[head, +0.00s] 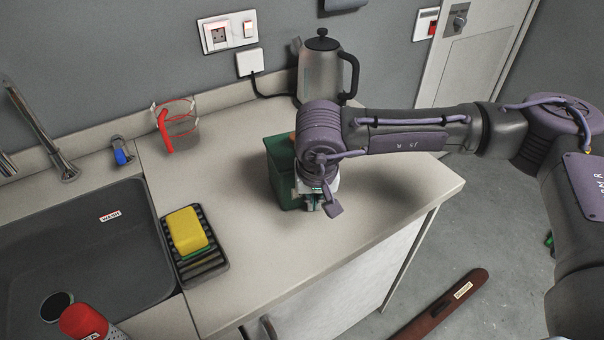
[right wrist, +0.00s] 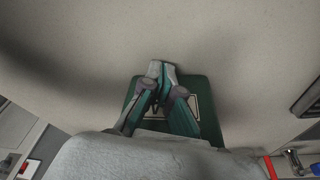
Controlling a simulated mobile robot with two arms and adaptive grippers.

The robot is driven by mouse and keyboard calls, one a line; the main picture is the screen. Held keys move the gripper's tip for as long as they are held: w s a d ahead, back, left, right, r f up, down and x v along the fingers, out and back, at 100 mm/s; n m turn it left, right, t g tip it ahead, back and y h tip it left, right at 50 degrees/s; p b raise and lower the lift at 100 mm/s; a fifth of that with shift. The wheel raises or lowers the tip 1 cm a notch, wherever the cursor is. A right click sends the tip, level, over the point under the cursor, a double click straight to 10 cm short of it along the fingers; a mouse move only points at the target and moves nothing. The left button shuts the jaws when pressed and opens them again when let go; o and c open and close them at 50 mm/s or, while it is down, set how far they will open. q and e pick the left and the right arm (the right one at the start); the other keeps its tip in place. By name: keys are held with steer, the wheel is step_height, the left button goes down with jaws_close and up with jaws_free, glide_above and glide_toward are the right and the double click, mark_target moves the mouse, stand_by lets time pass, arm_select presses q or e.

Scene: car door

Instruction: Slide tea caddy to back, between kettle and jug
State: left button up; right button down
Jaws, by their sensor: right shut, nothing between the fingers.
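The tea caddy is a dark green box (head: 282,172) standing on the counter, partly hidden behind my right arm; its green surface also shows beyond the fingers in the right wrist view (right wrist: 208,116). My right gripper (head: 312,206) is shut and empty, pointing down at the caddy's near right side; its fingers also show in the right wrist view (right wrist: 160,72). Whether they touch the caddy I cannot tell. The steel kettle (head: 318,78) with a black lid and handle stands at the back by the wall. The clear jug (head: 182,128) with a red handle stands at the back left. My left gripper is out of view.
The counter (head: 225,125) is clear between jug and caddy. A soap rack (head: 205,265) holds a yellow and green sponge (head: 187,230) beside the sink (head: 80,250). A cord runs from the wall plug (head: 249,63) towards the kettle. The counter's right edge drops to the floor.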

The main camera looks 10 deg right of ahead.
steer(key=shift+w+a+b, duration=0.35)
steer(key=shift+w+b, duration=0.1)
steer(key=shift+w, duration=0.45)
steer(key=shift+w+a+b, duration=0.2)
steer(key=shift+w, duration=0.3)
steer(key=shift+w+a+b, duration=0.15)
steer(key=shift+w, duration=0.35)
steer(key=shift+w, duration=0.1)
steer(key=shift+w+a+b, duration=0.3)
steer(key=shift+w+a, duration=0.05)
steer(key=shift+w, duration=0.35)
steer(key=shift+w+a, duration=0.2)
steer(key=shift+w, duration=0.35)
steer(key=shift+w+a, duration=0.15)
steer(key=shift+w, duration=0.35)
steer(key=shift+b, duration=0.3)
steer(key=shift+w+a, duration=0.2)
steer(key=shift+w, duration=0.3)
steer(key=shift+w+a, duration=0.2)
steer(key=shift+w, duration=0.25)
steer(key=shift+w+a+b, duration=0.15)
steer(key=shift+w+a, duration=0.05)
steer(key=shift+w, duration=0.3)
steer(key=shift+w+a+b, duration=0.15)
steer(key=shift+w, duration=0.3)
